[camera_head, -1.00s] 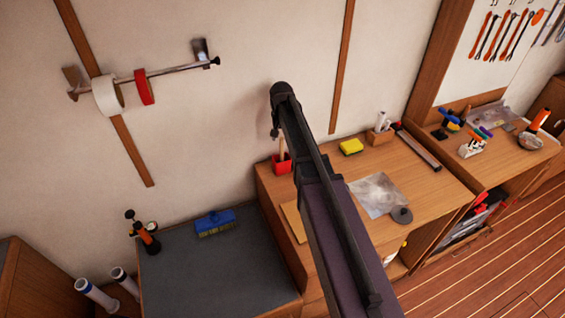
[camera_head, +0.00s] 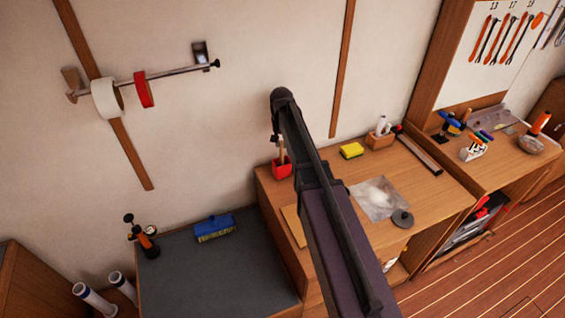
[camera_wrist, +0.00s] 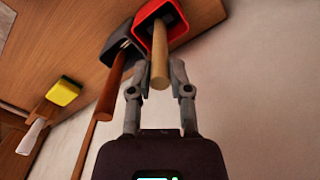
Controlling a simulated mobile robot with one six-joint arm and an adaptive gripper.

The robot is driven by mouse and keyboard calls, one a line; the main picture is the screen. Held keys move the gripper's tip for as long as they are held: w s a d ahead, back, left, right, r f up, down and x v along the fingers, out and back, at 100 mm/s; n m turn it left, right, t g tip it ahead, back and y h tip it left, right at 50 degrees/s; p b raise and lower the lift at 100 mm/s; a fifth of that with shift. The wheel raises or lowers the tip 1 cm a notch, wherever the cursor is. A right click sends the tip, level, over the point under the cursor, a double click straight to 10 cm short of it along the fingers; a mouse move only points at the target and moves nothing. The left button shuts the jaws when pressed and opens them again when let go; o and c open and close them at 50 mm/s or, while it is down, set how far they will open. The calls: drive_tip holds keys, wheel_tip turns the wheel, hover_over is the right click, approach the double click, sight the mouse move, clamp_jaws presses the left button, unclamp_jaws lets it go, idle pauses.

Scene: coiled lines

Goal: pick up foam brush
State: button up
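A pale wooden handle (camera_wrist: 160,62) sticks out of a red holder (camera_wrist: 163,22) in the wrist view. If this is the foam brush, its head is hidden inside the holder. In the head view the red holder (camera_head: 282,169) stands on the wooden bench, with the handle (camera_head: 281,148) upright in it. My gripper (camera_wrist: 159,72) is open, with one finger on each side of the handle. I see gaps on both sides and cannot tell its depth between the fingers. In the head view my arm hides most of the gripper.
A dark holder (camera_wrist: 128,44) with a brown handle (camera_wrist: 112,85) stands beside the red one. A yellow sponge (camera_head: 351,150) and a wooden block with white tubes (camera_head: 380,138) are farther right. The wall is close behind.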

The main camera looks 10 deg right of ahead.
drive_tip(key=shift+r, duration=0.15)
clamp_jaws()
wheel_tip(320, 180, up, 10)
drive_tip(key=p, duration=1)
drive_tip(key=shift+f, duration=0.2)
idle(0.5)
